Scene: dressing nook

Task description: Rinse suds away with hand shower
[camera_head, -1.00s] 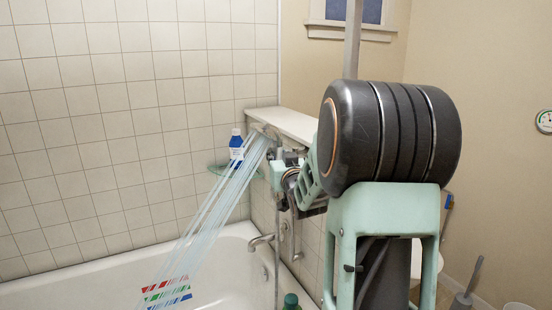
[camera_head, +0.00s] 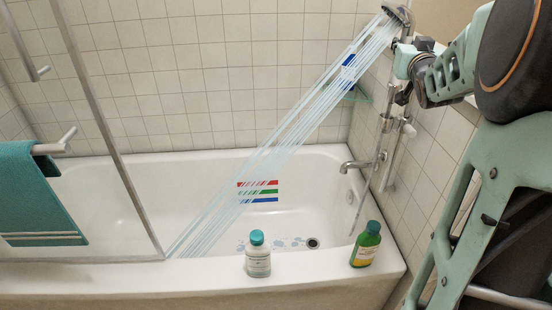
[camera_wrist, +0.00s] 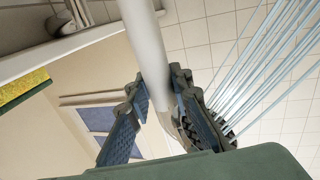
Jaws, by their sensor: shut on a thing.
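My gripper (camera_head: 404,60) is at the upper right in the head view, shut on the hand shower (camera_head: 399,17). In the wrist view my gripper's two fingers (camera_wrist: 155,100) sit on either side of the pale handle of the hand shower (camera_wrist: 148,45). Several water jets (camera_head: 310,110) run from its head down and left into the front left of the white bathtub (camera_head: 140,185). Pale bluish suds patches (camera_head: 290,243) lie on the tub floor near the dark drain (camera_head: 313,243), right of where the jets land.
A clear teal-capped bottle (camera_head: 258,258) and a green bottle (camera_head: 366,246) stand on the tub's front rim. A glass screen (camera_head: 110,130) and teal towel (camera_head: 38,195) are at left. The tap (camera_head: 357,165) and shower rail (camera_head: 385,130) are on the right wall. A blue bottle stands behind the jets.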

